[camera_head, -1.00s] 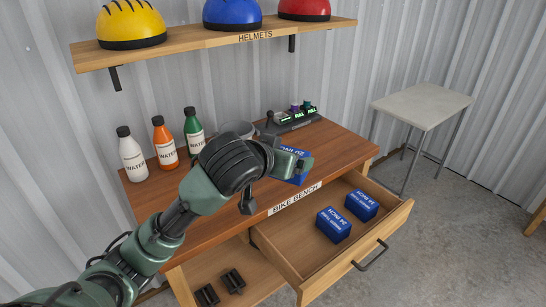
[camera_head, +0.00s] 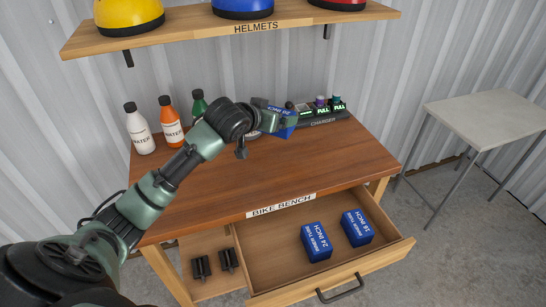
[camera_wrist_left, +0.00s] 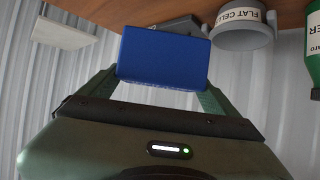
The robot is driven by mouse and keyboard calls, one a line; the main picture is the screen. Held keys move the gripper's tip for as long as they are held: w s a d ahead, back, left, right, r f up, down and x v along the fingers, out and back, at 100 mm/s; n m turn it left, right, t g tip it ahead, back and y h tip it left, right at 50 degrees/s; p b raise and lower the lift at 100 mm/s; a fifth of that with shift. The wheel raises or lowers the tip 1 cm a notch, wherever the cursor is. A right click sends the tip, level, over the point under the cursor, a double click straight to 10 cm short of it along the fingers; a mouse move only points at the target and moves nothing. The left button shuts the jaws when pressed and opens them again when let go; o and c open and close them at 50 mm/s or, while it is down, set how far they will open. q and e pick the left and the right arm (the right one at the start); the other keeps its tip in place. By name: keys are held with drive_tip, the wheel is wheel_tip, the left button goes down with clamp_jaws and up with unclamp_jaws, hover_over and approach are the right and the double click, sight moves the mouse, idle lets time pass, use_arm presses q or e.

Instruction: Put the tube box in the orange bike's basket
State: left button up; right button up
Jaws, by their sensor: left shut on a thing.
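A blue tube box (camera_head: 283,127) is held in my left gripper (camera_head: 276,121), above the back part of the bike bench (camera_head: 290,165). The box partly hides behind the gripper in the head view. In the left wrist view the blue box (camera_wrist_left: 163,58) sits between the two green fingers of my left gripper (camera_wrist_left: 160,85), which are shut on it. Its label is partly readable in the head view, but I cannot tell the size surely. My right gripper is not in view. The orange bike and its basket are not in view.
The open drawer (camera_head: 285,255) holds two blue tube boxes, 24 inch (camera_head: 316,242) and 16 inch (camera_head: 356,228). Bottles (camera_head: 171,124) and a charger (camera_head: 322,122) stand at the bench's back. A helmet shelf (camera_head: 290,25) hangs above. A grey side table (camera_head: 490,115) stands right.

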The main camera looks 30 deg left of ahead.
use_arm(q)
wheel_tip(320, 180, down, 15)
drive_tip(key=shift+d+p, duration=0.1)
drive_tip(key=shift+p, duration=0.35)
drive_tip(key=shift+f, duration=0.15)
drive_tip(key=o, duration=1.3)
drive_tip(key=shift+c, duration=0.2)
